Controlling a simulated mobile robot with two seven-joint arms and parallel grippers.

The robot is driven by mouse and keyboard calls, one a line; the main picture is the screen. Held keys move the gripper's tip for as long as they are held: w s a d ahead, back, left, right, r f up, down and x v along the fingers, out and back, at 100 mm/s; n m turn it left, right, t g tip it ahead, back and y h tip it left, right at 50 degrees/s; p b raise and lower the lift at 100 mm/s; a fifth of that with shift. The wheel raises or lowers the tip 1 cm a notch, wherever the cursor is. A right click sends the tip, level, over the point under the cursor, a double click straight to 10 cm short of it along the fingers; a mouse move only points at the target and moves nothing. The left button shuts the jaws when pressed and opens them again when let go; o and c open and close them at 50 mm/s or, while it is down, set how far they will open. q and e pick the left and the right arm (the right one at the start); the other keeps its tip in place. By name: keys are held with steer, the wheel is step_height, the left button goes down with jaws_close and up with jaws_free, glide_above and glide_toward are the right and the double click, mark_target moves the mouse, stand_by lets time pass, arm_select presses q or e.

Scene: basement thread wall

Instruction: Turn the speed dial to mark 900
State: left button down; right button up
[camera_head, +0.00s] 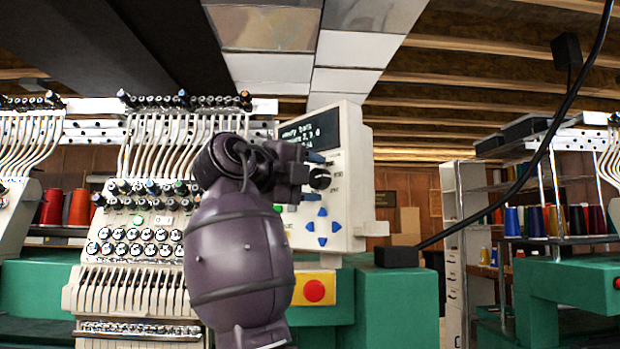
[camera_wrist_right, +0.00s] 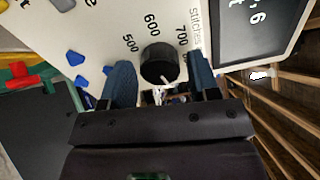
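The speed dial is a black round knob (camera_head: 320,179) on the white control panel (camera_head: 353,190) of the embroidery machine. In the right wrist view the dial (camera_wrist_right: 160,63) has the marks 500, 600 and 700 around it, with another partly hidden; I cannot read its setting. My right gripper (camera_head: 313,177) is at the panel. In the wrist view its blue fingers (camera_wrist_right: 161,78) stand open on either side of the dial, with a visible gap on the right finger's side. Mark 900 is not visible. My left gripper is not in view.
A screen (camera_head: 311,131) is above the dial and blue arrow buttons (camera_head: 322,226) are below it. A red button on a yellow box (camera_head: 314,290) sits lower down. Needle heads and thread guides (camera_head: 150,200) crowd the left. A black cable (camera_head: 520,180) hangs at right.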

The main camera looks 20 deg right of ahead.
steer(key=shift+o, duration=0.7)
steer(key=v, duration=1)
steer(key=shift+a, duration=0.4)
steer(key=shift+s, duration=0.1)
